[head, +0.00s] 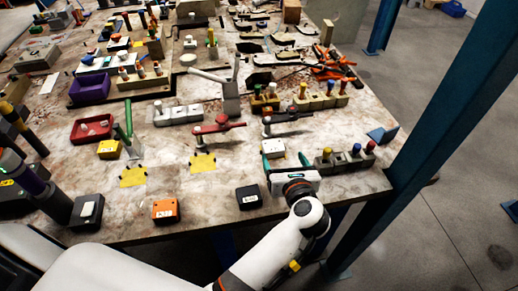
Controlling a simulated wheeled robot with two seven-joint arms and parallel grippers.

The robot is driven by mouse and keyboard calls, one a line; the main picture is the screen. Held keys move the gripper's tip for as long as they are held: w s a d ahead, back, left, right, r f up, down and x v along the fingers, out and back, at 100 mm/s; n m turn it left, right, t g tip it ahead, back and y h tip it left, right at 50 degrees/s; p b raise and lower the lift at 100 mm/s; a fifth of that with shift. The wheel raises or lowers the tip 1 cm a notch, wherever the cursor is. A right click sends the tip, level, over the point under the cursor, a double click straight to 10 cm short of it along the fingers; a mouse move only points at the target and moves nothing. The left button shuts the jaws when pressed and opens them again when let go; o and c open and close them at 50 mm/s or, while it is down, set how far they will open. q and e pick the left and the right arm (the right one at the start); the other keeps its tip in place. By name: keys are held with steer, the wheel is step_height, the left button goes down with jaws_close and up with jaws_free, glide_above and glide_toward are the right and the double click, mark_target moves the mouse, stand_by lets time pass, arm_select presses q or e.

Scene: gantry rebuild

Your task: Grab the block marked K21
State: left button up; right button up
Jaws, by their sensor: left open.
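My left gripper (286,164) is open at the near right part of the table, its arm coming up from the bottom edge. A white block (273,147) with a small label lies just beyond its fingers; I cannot tell whether they touch it. Other labelled blocks are a black one (249,197) just left of the gripper, an orange one (165,210), another black one (87,212) and a yellow one (109,149). The labels are too small to read, so I cannot tell which block is K21. My right gripper is not in view.
The worn table (215,218) is crowded with tools and holders. A row of colored-topped pegs (345,158) stands right of the gripper, and a red-handled clamp (217,126) lies beyond it. Yellow patches (203,163) lie on the table. A blue post (440,95) rises by the right edge.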

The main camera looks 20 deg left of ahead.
mark_target(274, 148)
arm_select(q)
steer(key=shift+s+f+n+g, duration=0.15)
steer(key=shift+f+n+g, duration=0.35)
steer(key=shift+n, duration=0.1)
steer(key=shift+f, duration=0.1)
steer(key=shift+h, duration=0.3)
steer(key=p+x, duration=0.1)
steer(key=x, duration=0.5)
steer(key=shift+p+x, duration=0.3)
steer(key=shift+x, duration=2.55)
steer(key=shift+s, duration=0.1)
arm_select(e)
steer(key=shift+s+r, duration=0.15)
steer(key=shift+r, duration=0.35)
arm_select(q)
steer(key=shift+c, duration=0.3)
